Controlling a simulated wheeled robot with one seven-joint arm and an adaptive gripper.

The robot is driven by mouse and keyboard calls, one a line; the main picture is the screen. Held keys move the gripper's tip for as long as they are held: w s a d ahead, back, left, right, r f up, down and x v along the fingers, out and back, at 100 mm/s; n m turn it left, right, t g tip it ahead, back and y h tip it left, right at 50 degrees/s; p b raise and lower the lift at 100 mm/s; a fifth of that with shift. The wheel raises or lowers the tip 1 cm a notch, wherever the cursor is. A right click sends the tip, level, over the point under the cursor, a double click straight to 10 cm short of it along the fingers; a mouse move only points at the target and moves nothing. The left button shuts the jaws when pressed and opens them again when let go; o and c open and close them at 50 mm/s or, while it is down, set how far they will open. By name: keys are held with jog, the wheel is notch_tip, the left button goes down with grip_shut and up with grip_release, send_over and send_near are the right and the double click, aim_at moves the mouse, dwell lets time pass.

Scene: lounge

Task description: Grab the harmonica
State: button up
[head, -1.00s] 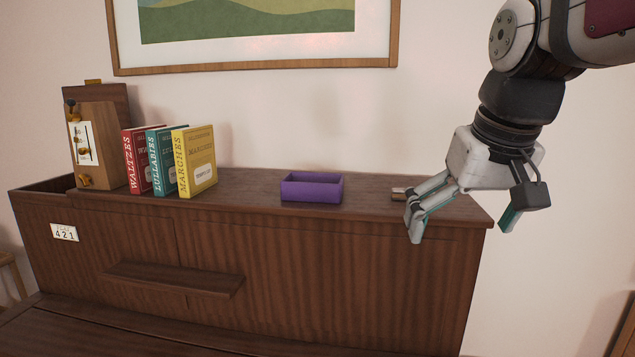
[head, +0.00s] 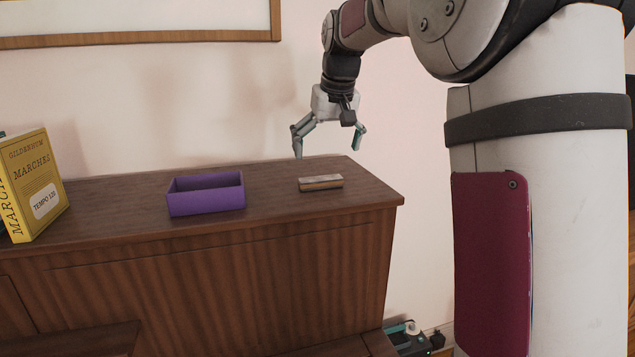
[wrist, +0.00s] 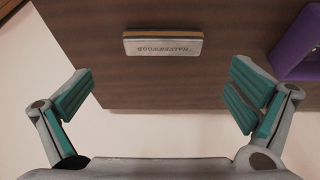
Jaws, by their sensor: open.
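The harmonica (head: 320,183) is a small bar with a silvery cover and a brown edge, lying flat on the right end of the wooden cabinet top. In the wrist view the harmonica (wrist: 163,44) lies beyond my fingertips, roughly centred between them, with lettering on its cover. My gripper (head: 328,143) is open and empty, above and behind the harmonica near the wall. The wrist view shows both teal-padded fingers of my gripper (wrist: 160,92) spread wide, touching nothing.
A purple open box (head: 206,194) stands left of the harmonica; its corner also shows in the wrist view (wrist: 297,48). A yellow book (head: 32,188) stands farther left. The cabinet top (head: 270,212) is bare around the harmonica. A framed picture (head: 140,36) hangs above.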

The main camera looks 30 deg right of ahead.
aim_at(321, 178)
jog(key=shift+a+p+x, duration=0.15)
jog(key=shift+p+x, duration=0.2)
jog(key=shift+x, duration=1.55)
jog(key=shift+a+p+x, duration=0.1)
jog(key=shift+p+x, duration=0.2)
jog(key=shift+x, duration=1.6)
jog(key=c, duration=1)
